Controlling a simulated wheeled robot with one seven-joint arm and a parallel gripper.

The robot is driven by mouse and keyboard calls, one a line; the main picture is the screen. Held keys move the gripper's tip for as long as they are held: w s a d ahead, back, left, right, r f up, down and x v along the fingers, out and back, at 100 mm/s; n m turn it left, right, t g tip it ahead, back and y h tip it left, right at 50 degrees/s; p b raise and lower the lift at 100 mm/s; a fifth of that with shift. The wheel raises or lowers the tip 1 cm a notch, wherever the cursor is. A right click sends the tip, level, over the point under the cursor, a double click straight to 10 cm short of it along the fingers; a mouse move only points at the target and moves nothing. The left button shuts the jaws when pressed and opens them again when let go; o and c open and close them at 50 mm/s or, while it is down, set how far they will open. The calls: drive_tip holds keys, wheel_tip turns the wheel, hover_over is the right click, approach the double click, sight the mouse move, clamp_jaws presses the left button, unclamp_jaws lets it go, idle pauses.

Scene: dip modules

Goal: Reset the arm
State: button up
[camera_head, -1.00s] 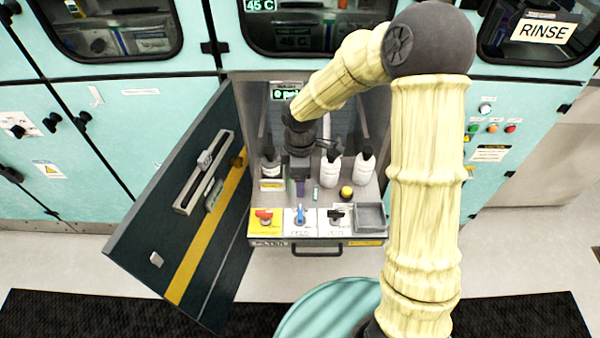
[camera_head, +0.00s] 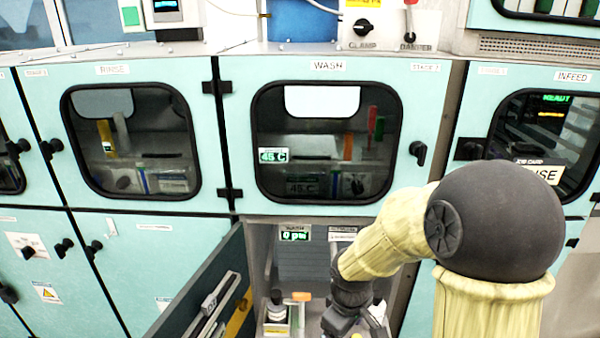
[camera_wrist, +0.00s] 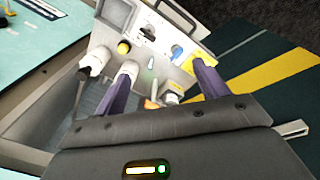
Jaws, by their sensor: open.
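My gripper (camera_wrist: 164,82) shows in the wrist view with its two purple fingers apart and nothing held between them. In the head view, my arm reaches down into the open lower bay under the wash window, and the gripper end is partly cut off by the bottom edge. I cannot tell whether a finger touches anything.
A front panel (camera_wrist: 190,62) carries a blue knob (camera_wrist: 177,51). A bottle (camera_head: 276,307) stands inside the bay. Closed wash window (camera_head: 325,140) above.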

drive_tip(key=s+d+r+m+t+p, duration=0.1)
drive_tip(key=s+d+r+m, duration=0.4)
drive_tip(key=m, duration=0.4)
drive_tip(key=shift+s+d+t, duration=0.3)
drive_tip(key=shift+s+d, duration=0.05)
drive_tip(key=shift+s, duration=0.45)
